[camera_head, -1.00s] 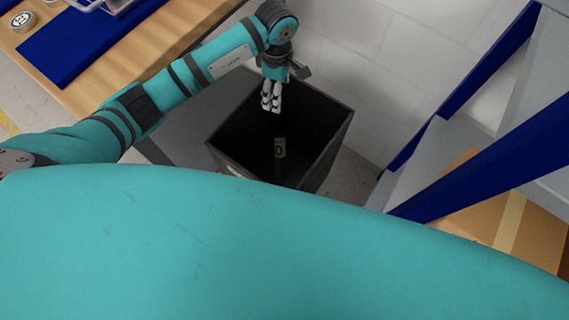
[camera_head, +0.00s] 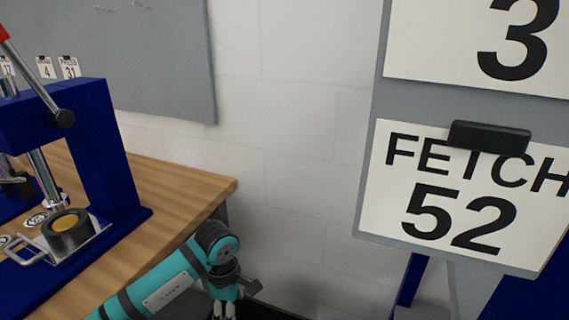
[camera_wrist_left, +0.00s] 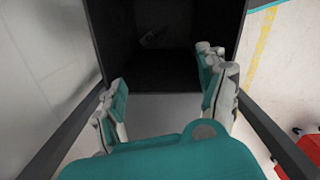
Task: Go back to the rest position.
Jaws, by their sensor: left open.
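My left gripper (camera_head: 224,308) shows at the bottom edge of the head view, pointing down. In the left wrist view its two fingers (camera_wrist_left: 166,100) are apart with nothing between them. It hangs over a dark open bin (camera_wrist_left: 165,60), whose inside is in deep shadow. A small faint thing (camera_wrist_left: 150,40) lies on the bin's floor, too dark to make out. In the head view only a dark strip of the bin (camera_head: 262,312) shows at the bottom edge. My right gripper is in neither view.
A wooden workbench (camera_head: 180,190) at left carries a blue press (camera_head: 105,150) with a metal tray and a round dark piece with a yellow top (camera_head: 68,225). A grey board with a card reading "FETCH 52" (camera_head: 460,195) stands at right. A white wall (camera_head: 290,130) is behind.

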